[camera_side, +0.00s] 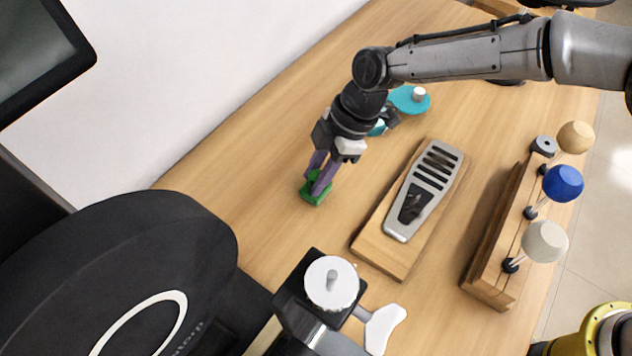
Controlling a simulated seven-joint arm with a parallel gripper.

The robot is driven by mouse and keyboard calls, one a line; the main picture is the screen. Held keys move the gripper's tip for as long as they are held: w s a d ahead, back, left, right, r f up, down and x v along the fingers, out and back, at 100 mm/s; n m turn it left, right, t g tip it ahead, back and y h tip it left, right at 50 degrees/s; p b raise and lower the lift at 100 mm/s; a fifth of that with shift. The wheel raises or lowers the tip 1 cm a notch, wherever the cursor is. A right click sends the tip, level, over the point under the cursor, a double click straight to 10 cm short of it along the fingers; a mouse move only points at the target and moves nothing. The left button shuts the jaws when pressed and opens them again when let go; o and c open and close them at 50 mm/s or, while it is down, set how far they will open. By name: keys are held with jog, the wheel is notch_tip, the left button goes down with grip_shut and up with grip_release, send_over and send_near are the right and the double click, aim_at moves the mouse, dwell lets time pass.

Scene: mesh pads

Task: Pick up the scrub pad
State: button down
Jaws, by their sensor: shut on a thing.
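The green scrub pad (313,196) is on or just above the wooden table, left of the middle. I cannot tell whether it touches the tabletop. My gripper (320,186) points down at it from above, and its purple fingers are shut on the pad. The fingers hide part of the pad's upper side.
A wooden board with a grey metal pedal (424,190) lies to the right of my gripper. A wooden rack with tan, blue (563,183) and cream knobs stands further right. A teal object (408,99) is behind my gripper. The table (225,165) is clear to the left.

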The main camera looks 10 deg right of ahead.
aim_at(310, 176)
jog(key=shift+r, duration=0.1)
jog(key=shift+r, duration=0.5)
notch_tip(310, 176, up, 2)
jog(key=shift+r, duration=0.25)
jog(key=s+d+r, duration=0.9)
jog(key=d, duration=0.1)
jog(key=shift+d+r, duration=0.15)
jog(key=shift+d, duration=0.15)
jog(key=shift+s, duration=0.1)
jog(key=c, duration=1.2)
grip_release()
grip_shut()
